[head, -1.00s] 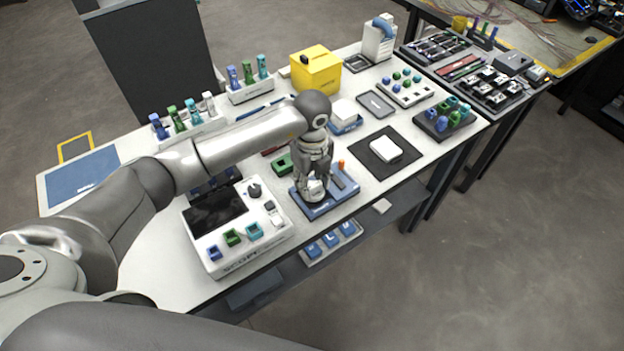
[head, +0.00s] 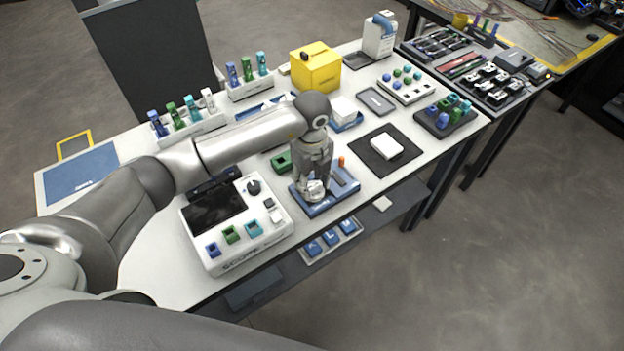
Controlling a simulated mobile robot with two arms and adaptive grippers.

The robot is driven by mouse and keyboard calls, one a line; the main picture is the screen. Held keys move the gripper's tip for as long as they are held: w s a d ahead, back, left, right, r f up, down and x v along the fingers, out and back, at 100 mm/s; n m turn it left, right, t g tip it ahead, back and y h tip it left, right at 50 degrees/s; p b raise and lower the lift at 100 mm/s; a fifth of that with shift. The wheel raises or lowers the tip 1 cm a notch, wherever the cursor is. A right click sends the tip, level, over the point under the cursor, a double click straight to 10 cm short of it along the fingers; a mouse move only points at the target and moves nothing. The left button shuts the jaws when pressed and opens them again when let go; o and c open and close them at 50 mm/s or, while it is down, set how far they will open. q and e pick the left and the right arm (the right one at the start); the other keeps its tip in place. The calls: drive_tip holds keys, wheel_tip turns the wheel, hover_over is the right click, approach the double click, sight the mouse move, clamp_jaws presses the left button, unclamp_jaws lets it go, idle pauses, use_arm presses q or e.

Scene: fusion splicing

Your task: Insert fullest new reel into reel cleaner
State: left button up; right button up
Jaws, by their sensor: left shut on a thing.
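My left gripper (head: 314,183) points down over a blue base (head: 335,203) near the table's front edge. It is shut on a small whitish thing (head: 315,190), which is low over or touching the base; I cannot tell which. The fingers hide much of it, so I cannot tell whether it is a reel. The base also carries a grey block (head: 341,176) and a small orange part (head: 341,161). I cannot make out for sure which thing is the reel cleaner. My right gripper is out of view.
A white scope unit (head: 272,237) with a dark screen stands left of the base. A black mat (head: 368,140) with a white box (head: 386,148) lies to the right. A yellow box (head: 316,72) and racks of coloured bottles (head: 190,128) stand behind. The lower shelf holds a tray (head: 337,245).

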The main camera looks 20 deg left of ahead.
use_arm(q)
drive_tip(key=shift+f, duration=0.25)
drive_tip(key=o, duration=0.9)
drive_tip(key=shift+o, duration=0.2)
drive_tip(key=shift+r+p, duration=2.15)
drive_tip(key=shift+r, duration=0.85)
drive_tip(key=shift+f, duration=0.1)
